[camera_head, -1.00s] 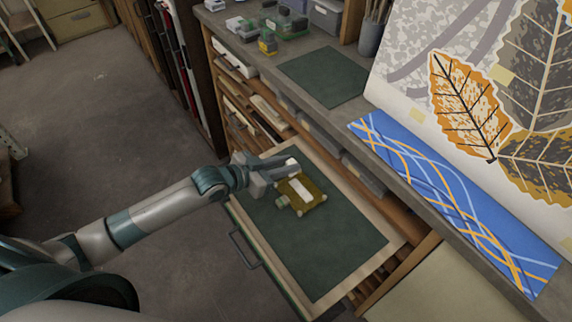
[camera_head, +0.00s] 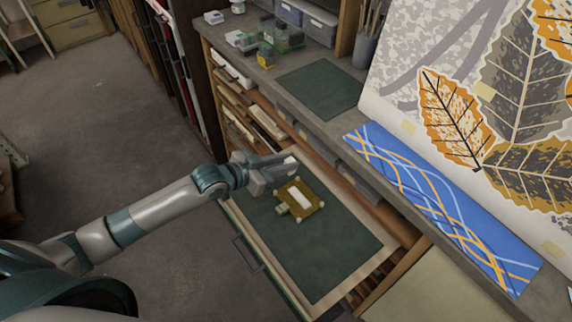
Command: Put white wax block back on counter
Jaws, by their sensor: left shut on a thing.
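My left gripper (camera_head: 278,163) is shut on a small white block, seemingly the white wax block (camera_head: 291,159), of which only a part shows at the fingertips. It is over the far left part of the open drawer, whose floor is a dark green mat (camera_head: 320,248). A yellow-brown piece (camera_head: 316,209) with a white strip on it lies on that mat, apart from the gripper. A small pale green item (camera_head: 282,208) lies beside it. The grey counter (camera_head: 258,82) runs above the drawer and carries a green mat (camera_head: 318,87). My right gripper is not in view.
Jars and small boxes (camera_head: 281,35) stand at the counter's back left, with a brush pot (camera_head: 365,47) further right. A blue patterned sheet (camera_head: 440,205) and a large leaf picture (camera_head: 500,90) cover the right side. The counter's green mat is clear.

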